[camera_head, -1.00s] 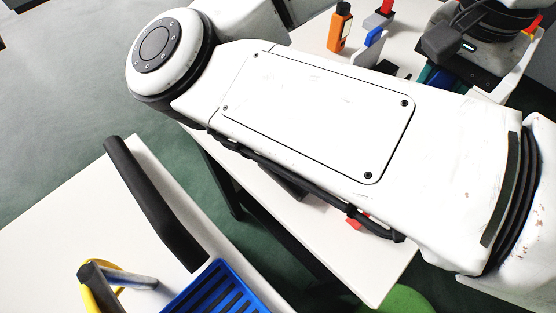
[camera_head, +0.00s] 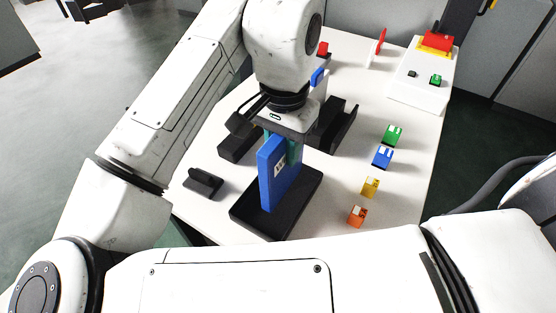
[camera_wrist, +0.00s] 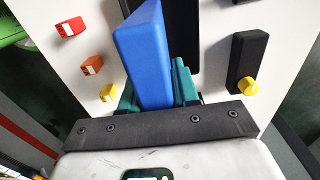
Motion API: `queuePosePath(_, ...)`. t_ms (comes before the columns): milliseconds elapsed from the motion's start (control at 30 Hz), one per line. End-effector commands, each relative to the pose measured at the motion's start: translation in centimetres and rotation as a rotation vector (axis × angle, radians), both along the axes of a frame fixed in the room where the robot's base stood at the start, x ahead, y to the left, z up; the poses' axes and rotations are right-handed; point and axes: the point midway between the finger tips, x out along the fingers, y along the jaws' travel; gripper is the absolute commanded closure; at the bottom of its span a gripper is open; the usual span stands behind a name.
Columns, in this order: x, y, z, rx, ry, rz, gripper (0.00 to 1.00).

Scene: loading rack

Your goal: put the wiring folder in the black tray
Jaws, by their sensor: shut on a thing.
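The black tray (camera_head: 308,200) lies flat on the white table directly below the folder. The folder's lower end overlaps the tray in the head view; I cannot tell whether it touches the tray's floor. Part of the tray shows behind the folder in the wrist view (camera_wrist: 188,40).
A red-topped control box (camera_head: 425,70) is at the back right.

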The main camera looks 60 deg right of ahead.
Motion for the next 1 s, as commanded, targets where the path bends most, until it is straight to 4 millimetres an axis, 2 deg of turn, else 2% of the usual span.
queuePosePath(167,0.8,0.2,-0.9,-0.001,-0.001,0.002,1.0)
queuePosePath(400,0.9,0.3,-4.0,0.0,0.0,0.0,1.0)
queuePosePath(800,0.9,0.2,-4.6,-0.001,-0.001,0.0,1.0)
queuePosePath(833,0.9,0.2,-4.5,-0.001,-0.001,0.0,0.67)
queuePosePath(1000,0.9,0.2,-4.5,0.0,-0.001,0.0,0.51)
